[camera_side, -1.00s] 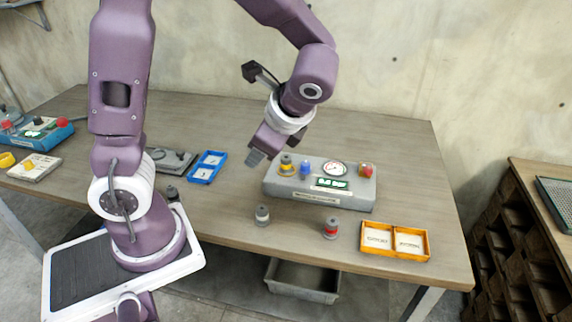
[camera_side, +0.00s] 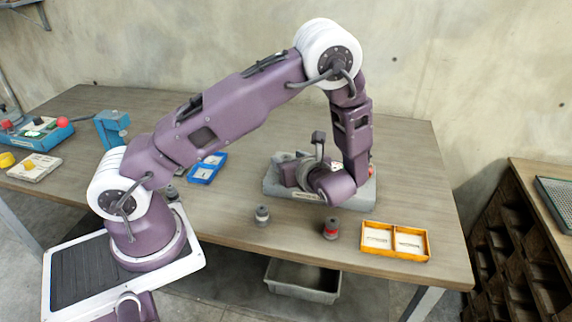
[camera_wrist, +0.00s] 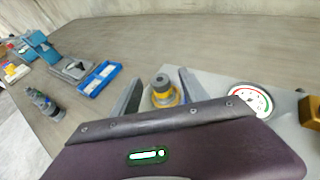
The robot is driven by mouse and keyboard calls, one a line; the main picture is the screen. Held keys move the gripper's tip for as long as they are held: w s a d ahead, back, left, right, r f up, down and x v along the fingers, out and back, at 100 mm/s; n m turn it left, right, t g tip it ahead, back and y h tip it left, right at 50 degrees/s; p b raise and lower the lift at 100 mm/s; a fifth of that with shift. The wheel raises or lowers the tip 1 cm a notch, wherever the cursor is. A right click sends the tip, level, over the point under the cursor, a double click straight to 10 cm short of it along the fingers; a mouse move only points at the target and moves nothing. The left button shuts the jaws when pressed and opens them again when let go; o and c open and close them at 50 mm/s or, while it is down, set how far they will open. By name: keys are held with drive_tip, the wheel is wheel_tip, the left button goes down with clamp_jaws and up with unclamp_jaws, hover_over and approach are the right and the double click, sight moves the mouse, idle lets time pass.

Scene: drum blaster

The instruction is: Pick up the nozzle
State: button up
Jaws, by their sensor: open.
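A dark grey fitting with a yellow collar (camera_wrist: 163,94), likely the nozzle, stands upright on the left end of the grey device (camera_side: 367,196). In the wrist view, my gripper (camera_wrist: 160,84) is open, with one finger on each side of this fitting. I cannot tell whether the fingers touch it. In the side view, my gripper (camera_side: 283,168) is low over the left end of the device, and my wrist hides most of the device's top. Two small fittings stand on the table in front: a grey one (camera_side: 262,217) and a red-banded one (camera_side: 331,229).
A round gauge (camera_wrist: 250,99) and a brass-coloured block (camera_wrist: 309,111) are right of the fingers. An orange two-part tray (camera_side: 396,257) lies at the table's front right. A blue tray (camera_side: 207,168) lies to the left. The table's back right is clear.

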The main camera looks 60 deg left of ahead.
clamp_jaws()
drive_tip(key=shift+r, duration=0.1)
